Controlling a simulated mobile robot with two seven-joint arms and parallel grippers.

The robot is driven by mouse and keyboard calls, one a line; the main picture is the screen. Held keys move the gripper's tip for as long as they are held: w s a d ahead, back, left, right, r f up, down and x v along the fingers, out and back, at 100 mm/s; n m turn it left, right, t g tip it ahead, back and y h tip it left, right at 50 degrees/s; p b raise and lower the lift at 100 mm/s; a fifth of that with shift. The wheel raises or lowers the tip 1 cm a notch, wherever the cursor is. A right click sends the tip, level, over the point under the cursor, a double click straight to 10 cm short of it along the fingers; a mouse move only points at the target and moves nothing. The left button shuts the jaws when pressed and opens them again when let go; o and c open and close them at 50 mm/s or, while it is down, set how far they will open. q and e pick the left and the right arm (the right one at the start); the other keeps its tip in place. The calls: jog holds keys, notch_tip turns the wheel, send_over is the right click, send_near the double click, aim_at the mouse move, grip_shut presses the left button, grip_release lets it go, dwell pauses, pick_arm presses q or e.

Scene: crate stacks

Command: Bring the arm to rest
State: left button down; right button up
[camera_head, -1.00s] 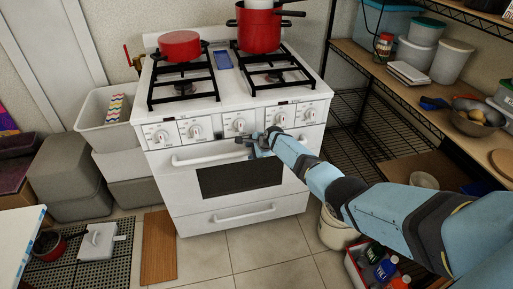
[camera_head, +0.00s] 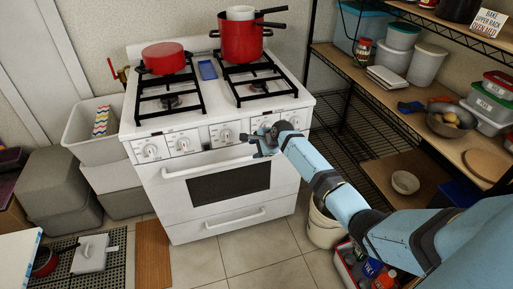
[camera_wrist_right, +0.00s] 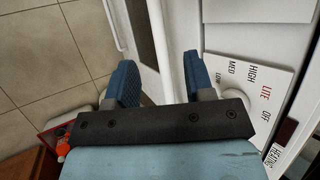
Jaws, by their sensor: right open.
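My right arm comes in from the lower right in the head view. My right gripper (camera_head: 266,142) is in front of the stove's control panel, near the right part of the oven handle (camera_head: 205,168). In the right wrist view the two blue fingers (camera_wrist_right: 157,80) are apart, with the white handle bar (camera_wrist_right: 157,45) showing between them and nothing gripped. I cannot tell whether a finger touches the bar. The white stove (camera_head: 160,205) has its oven door closed. My left gripper is not in view.
A red lidded pan (camera_head: 164,58) and a red pot (camera_head: 240,38) stand on the stove top. A wire-and-wood shelf (camera_head: 400,110) with bowls and containers stands at the right. Grey bins (camera_head: 55,190) stand at the left. A bucket (camera_head: 325,228) and a crate of bottles are on the floor beneath my arm.

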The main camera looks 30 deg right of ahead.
dwell(0.4)
jog(key=s+a+f+n, duration=0.4)
jog(key=s, duration=0.4)
jog(key=s+a+f+n+t, duration=0.1)
jog(key=s+a+f+n, duration=0.2)
jog(key=s+a+n, duration=0.3)
jog(key=s+a+f+n, duration=0.3)
jog(key=s+f, duration=0.1)
jog(key=s, duration=0.5)
jog(key=s+a+r+n+t, duration=0.1)
jog(key=s+a+r+n, duration=0.25)
jog(key=s, duration=0.45)
jog(key=s+a+r+n+t, duration=0.1)
jog(key=s+a+r+n, duration=0.1)
jog(key=s+a+n, duration=0.5)
notch_tip(320, 180, up, 12)
jog(key=s+d+m+p, duration=0.1)
jog(key=s+d+p, duration=0.1)
jog(key=p, duration=1)
jog(key=shift+s+d+f+t, duration=0.2)
jog(key=shift+s+d+t, duration=0.15)
jog(key=shift+d+t, duration=0.1)
